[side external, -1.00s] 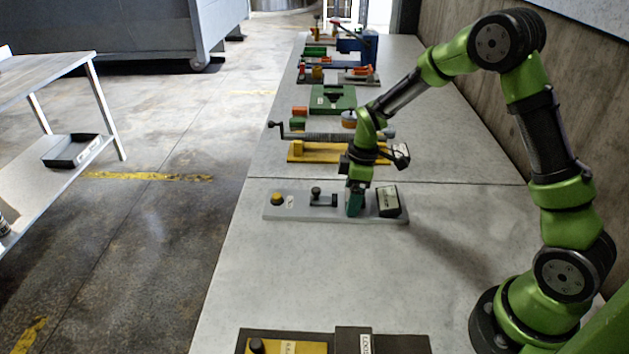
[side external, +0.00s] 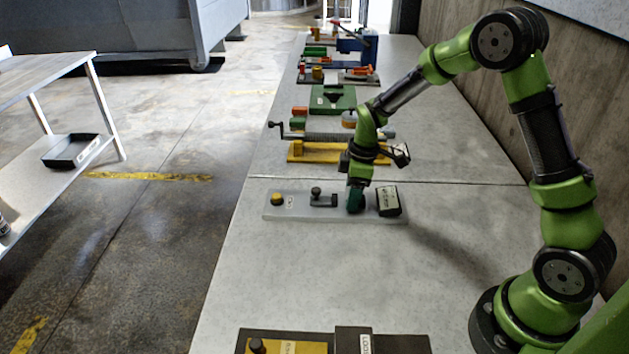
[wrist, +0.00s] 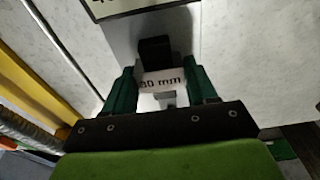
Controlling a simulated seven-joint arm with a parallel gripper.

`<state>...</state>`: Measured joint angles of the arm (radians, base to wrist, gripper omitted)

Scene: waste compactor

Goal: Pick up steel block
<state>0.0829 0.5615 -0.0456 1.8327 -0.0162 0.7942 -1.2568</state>
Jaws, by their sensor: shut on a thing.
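My gripper (side external: 356,207) is low over a long grey plate (side external: 296,212) on the bench, between a small dark clamp-like piece with a knob and a dark box with a label. A dark block face (wrist: 154,50) shows just beyond the label. The fingers hide the block in the side view, and I cannot tell whether it is clear of the plate.
The labelled box (side external: 389,201) stands close on the gripper's right, and the knobbed piece (side external: 322,196) on its left. A yellow knob (side external: 277,199) is at the plate's left end. A yellow-based screw device (side external: 310,151) lies behind. Bare bench (side external: 300,275) is in front.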

